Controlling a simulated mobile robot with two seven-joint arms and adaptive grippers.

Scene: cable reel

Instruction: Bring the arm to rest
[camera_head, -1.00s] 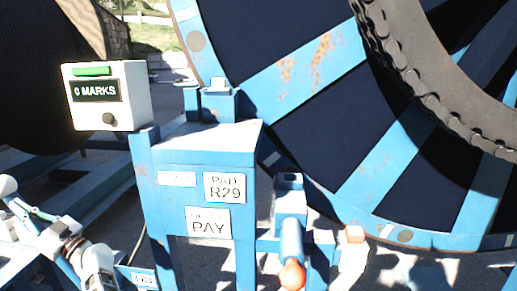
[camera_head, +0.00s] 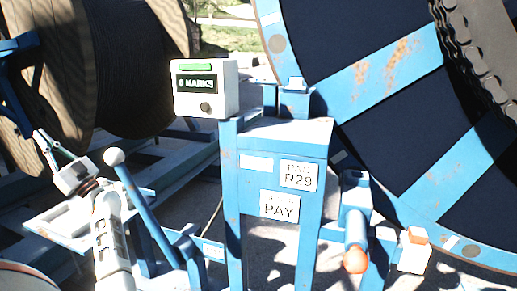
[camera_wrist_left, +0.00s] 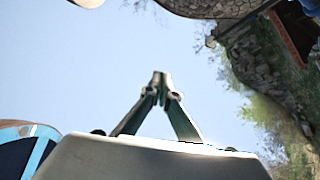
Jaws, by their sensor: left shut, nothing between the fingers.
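My left arm rises at the lower left of the head view, and its gripper (camera_head: 40,136) points up and to the left. The fingers are shut with nothing between them. In the left wrist view the fingertips (camera_wrist_left: 161,78) meet in front of open sky and touch nothing. In the head view the gripper is left of a blue lever with a white ball knob (camera_head: 114,156), and it looks apart from it. My right gripper is in neither view.
A blue stand (camera_head: 280,135) with labels holds a white counter box (camera_head: 206,88) reading "0 MARKS". A large blue reel (camera_head: 375,85) fills the right. A wooden reel (camera_head: 135,65) stands behind at left. An orange-tipped blue handle (camera_head: 356,240) sticks out low.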

